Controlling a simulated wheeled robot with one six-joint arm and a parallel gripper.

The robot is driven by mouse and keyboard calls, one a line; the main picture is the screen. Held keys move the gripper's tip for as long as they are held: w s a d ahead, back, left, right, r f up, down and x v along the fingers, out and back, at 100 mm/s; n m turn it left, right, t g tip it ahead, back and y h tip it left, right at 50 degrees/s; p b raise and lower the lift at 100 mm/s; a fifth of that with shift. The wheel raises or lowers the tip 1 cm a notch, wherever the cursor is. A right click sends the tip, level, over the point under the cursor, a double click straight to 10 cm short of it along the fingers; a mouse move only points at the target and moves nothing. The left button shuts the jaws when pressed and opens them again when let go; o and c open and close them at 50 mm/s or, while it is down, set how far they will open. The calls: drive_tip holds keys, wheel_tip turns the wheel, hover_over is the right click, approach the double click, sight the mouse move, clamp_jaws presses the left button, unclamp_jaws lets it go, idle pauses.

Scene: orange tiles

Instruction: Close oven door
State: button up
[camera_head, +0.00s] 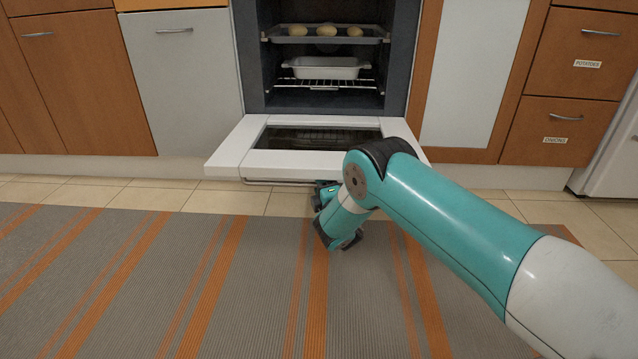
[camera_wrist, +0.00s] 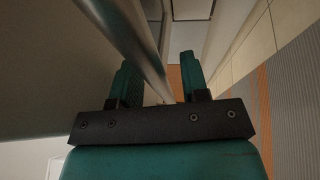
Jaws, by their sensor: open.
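The oven door (camera_head: 232,146) is white with a dark glass window and lies folded down, wide open, in front of the oven (camera_head: 401,60). A metal handle bar (camera_head: 262,182) runs along its front edge. In the wrist view the handle (camera_wrist: 122,42) runs between the two fingers of my gripper (camera_wrist: 162,82). The fingers are apart, and I cannot tell whether either touches the bar. In the head view my gripper (camera_head: 318,195) is low at the door's front edge, partly hidden by my teal arm.
Inside the oven, a tray (camera_head: 325,41) holds three round pale items, and a white dish (camera_head: 325,68) sits on a lower rack. Cabinets and drawers (camera_head: 567,52) flank the oven. A grey and orange striped rug (camera_head: 150,270) covers clear floor in front.

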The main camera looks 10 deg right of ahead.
drive_tip(key=shift+a, duration=0.2)
drive_tip(key=shift+a, duration=0.1)
clamp_jaws()
